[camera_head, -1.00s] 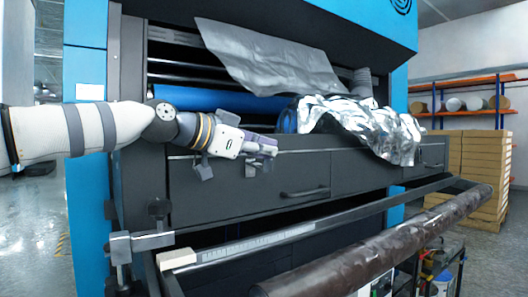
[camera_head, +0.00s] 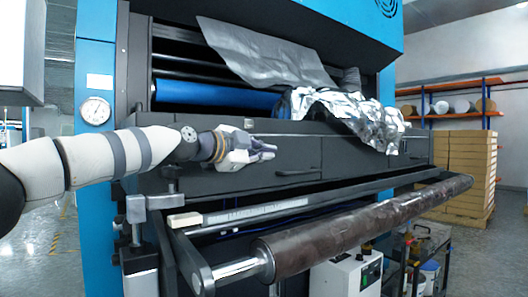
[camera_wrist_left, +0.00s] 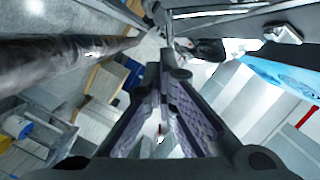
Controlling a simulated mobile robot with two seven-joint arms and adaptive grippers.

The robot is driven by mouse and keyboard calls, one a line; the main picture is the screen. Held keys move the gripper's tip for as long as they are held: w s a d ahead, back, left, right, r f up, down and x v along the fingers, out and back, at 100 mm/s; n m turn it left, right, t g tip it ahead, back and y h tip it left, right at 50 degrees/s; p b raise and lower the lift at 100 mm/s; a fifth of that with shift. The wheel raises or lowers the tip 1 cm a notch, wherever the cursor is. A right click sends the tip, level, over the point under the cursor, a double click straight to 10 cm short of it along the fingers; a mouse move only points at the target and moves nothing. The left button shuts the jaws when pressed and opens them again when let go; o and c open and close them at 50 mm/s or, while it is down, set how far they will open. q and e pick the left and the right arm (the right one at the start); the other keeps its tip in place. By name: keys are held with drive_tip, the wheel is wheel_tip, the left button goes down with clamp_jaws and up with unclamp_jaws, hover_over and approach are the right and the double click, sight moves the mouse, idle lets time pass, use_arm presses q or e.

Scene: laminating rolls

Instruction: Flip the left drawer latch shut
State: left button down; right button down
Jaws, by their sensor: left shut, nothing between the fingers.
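The dark grey drawer front (camera_head: 200,182) spans the machine below the blue roller, with a bar handle (camera_head: 300,172) right of my left gripper. My left gripper (camera_head: 270,151) is shut and empty, in front of the upper part of the drawer front. In the left wrist view its fingers (camera_wrist_left: 164,78) converge at the tips with nothing held. I cannot make out the left drawer latch for certain; the gripper and wrist cover part of the drawer front. I cannot tell whether the fingers touch the drawer. My right gripper is not in view.
A brown roll (camera_head: 360,228) lies across the front, below the drawer; it also shows in the left wrist view (camera_wrist_left: 50,62). Crumpled foil (camera_head: 350,115) drapes over the drawer's top edge. A grey clamp-like bracket (camera_head: 150,205) stands at the left. Stacked boxes (camera_head: 468,165) are at the right.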

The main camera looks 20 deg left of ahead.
use_arm(q)
drive_tip(key=f, duration=0.1)
drive_tip(key=m, duration=0.1)
drive_tip(key=w+a+f+m+b, duration=0.1)
drive_tip(key=shift+f, duration=0.3)
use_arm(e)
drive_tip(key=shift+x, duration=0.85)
use_arm(q)
drive_tip(key=shift+f, duration=0.1)
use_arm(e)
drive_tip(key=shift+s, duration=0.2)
use_arm(q)
wheel_tip(320, 180, up, 10)
